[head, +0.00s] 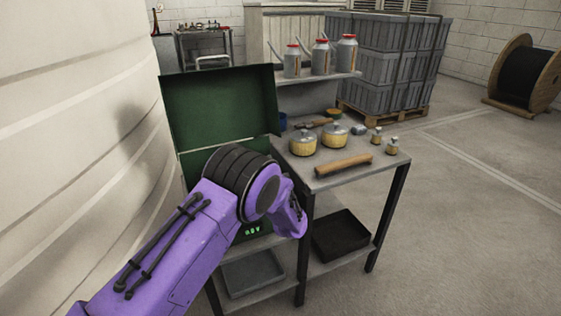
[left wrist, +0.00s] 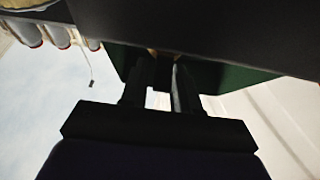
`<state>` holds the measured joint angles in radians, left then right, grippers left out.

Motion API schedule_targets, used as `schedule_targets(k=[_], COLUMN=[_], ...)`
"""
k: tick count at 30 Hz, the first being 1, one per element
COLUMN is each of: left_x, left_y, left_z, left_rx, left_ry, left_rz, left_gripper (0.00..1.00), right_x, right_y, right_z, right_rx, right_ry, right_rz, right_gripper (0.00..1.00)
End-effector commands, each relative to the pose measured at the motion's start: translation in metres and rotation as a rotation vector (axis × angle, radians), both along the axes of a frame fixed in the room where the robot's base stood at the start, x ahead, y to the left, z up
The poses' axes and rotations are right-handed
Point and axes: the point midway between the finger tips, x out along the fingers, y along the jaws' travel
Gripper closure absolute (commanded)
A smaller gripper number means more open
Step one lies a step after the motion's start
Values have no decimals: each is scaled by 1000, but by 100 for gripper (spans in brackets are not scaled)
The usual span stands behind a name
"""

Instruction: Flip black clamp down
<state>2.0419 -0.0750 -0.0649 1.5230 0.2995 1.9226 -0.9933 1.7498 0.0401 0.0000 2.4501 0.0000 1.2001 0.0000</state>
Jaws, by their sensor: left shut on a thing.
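A green case (head: 222,103) with its lid raised stands at the left end of the metal table. My purple left arm reaches across its front, and my left wrist covers most of its lower part. The fingers of my left gripper are hidden in the head view. In the left wrist view my left gripper (left wrist: 162,82) points at the green case (left wrist: 232,76), its fingers a small gap apart. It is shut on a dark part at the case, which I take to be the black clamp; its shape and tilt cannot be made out. My right gripper is in neither view.
The table (head: 375,168) carries two yellow pots (head: 303,145), a brown roller (head: 343,166) and small brass fittings (head: 391,145). Red-topped cans (head: 347,56) stand on a raised shelf behind. Black (head: 341,236) and grey (head: 252,272) trays lie below.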

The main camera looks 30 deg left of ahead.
Motion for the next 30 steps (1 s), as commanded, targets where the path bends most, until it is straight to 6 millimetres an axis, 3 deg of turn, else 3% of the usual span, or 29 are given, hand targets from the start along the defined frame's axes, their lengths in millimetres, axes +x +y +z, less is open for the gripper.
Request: schedule_targets(k=[3,10,29,30], left_x=[-7,-11,-12,-12], left_y=[3,3,3,3], left_z=[-17,-30,-36,-35], left_rx=[-2,-4,-5,-5], left_ry=[9,9,10,10], left_rz=[15,19,19,19], left_gripper=[100,100,100,61], right_x=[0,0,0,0], right_y=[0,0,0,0], right_z=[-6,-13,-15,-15], right_rx=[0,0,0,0], right_ry=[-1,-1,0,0], right_rz=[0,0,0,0], right_gripper=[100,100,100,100])
